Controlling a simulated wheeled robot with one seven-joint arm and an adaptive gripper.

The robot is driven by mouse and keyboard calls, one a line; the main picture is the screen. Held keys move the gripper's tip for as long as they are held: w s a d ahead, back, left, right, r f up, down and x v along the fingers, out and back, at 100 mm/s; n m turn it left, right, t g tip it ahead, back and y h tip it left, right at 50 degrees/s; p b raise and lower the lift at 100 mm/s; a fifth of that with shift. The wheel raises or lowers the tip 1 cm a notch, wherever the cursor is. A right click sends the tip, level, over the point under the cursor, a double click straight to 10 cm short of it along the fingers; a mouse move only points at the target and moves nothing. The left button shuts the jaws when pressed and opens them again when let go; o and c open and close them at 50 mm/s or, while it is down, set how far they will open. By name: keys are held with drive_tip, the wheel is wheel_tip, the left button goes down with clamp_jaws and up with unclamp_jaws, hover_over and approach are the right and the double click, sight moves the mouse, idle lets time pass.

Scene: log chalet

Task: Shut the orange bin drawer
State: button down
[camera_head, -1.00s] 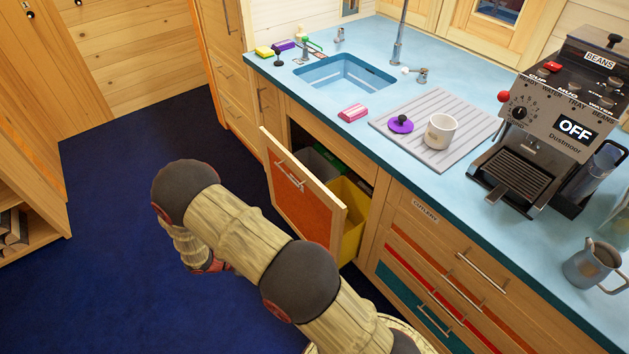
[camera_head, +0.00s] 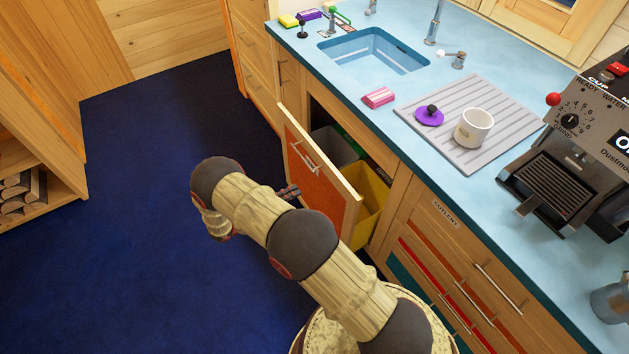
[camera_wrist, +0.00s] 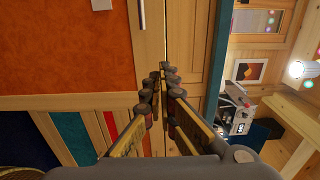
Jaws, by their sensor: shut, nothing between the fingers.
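The orange bin drawer (camera_head: 312,187) stands pulled out from the counter below the sink, its wood-framed orange front facing left. A yellow bin (camera_head: 371,192) and a grey bin (camera_head: 336,147) show inside it. My gripper (camera_head: 292,191) is partly hidden behind my arm, and its dark fingers show just in front of the drawer front; I cannot tell whether they touch. In the wrist view my gripper (camera_wrist: 165,76) is shut and empty, pointing towards a wooden face, with an orange panel (camera_wrist: 60,45) and a metal handle (camera_wrist: 141,14) beside it.
The cutlery drawer (camera_head: 440,217) and coloured drawers below it are shut, right of the open drawer. The blue counter (camera_head: 367,120) holds a sink, drying mat, mug and coffee machine. Dark blue floor (camera_head: 120,230) is clear on the left. A log shelf (camera_head: 25,190) stands far left.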

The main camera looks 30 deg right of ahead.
sight(333, 173)
drive_tip(key=d+b, duration=0.2)
drive_tip(key=d, duration=0.4)
drive_tip(key=d+b, duration=0.2)
drive_tip(key=d, duration=0.5)
drive_tip(key=shift+w+d, duration=0.2)
drive_tip(key=shift+d, duration=0.1)
